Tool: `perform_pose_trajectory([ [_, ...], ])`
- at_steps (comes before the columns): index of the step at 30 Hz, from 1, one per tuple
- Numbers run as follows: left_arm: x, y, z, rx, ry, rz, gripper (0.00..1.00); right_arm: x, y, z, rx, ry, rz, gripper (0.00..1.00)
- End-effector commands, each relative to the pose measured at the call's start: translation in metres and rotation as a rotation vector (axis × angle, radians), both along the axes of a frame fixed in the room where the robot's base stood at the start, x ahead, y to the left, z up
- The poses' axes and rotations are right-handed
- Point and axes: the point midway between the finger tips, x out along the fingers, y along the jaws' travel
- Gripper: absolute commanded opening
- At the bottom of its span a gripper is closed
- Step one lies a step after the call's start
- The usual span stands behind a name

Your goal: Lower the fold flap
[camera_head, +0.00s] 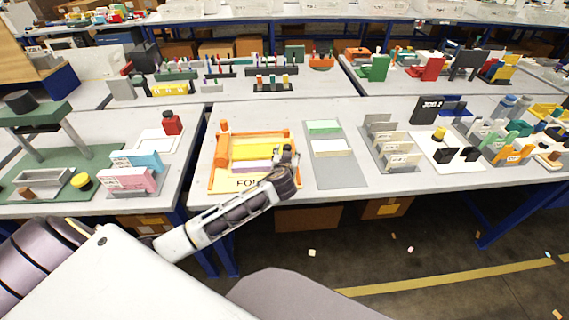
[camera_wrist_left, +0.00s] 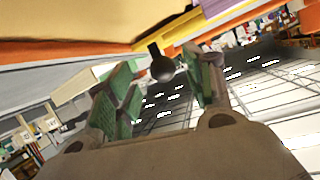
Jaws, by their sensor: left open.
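The orange fold station (camera_head: 213,181), with "FOL" legible on its front, sits on the near table. A yellow panel (camera_head: 262,151), apparently the fold flap, lies across it above a pale purple strip (camera_head: 252,167). My left gripper (camera_head: 287,154) is over the station's right side and hides part of it. In the left wrist view its green-padded fingers (camera_wrist_left: 165,92) are apart. A dark round knob (camera_wrist_left: 162,68) on a short stem shows between the fingertips, near the edge of a yellow panel (camera_wrist_left: 90,22). I cannot tell whether the fingers touch it. My right gripper is not in view.
A grey board with green and white panels (camera_head: 330,147) lies just right of the station. Grey upright holders (camera_head: 385,142) stand farther right. Pink and blue blocks (camera_head: 127,179) and a red object (camera_head: 172,122) stand to the left.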

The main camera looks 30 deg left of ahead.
Motion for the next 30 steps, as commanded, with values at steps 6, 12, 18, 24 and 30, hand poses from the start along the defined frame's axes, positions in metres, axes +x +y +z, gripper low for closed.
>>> perform_pose_trajectory([
  [6, -0.020, -0.009, 0.009, -0.001, -0.001, 0.000, 0.52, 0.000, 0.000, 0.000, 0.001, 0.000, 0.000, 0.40],
  [12, -0.039, -0.016, 0.017, 0.000, -0.002, 0.001, 0.52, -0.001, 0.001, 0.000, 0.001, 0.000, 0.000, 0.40],
  [18, -0.057, -0.023, 0.025, -0.001, -0.003, 0.001, 0.52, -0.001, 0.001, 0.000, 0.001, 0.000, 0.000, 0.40],
  [24, -0.068, -0.028, 0.030, 0.002, -0.003, 0.001, 0.52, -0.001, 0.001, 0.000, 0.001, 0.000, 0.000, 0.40],
  [30, -0.072, -0.029, 0.031, 0.002, -0.003, 0.001, 0.52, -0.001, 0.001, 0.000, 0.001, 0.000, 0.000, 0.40],
])
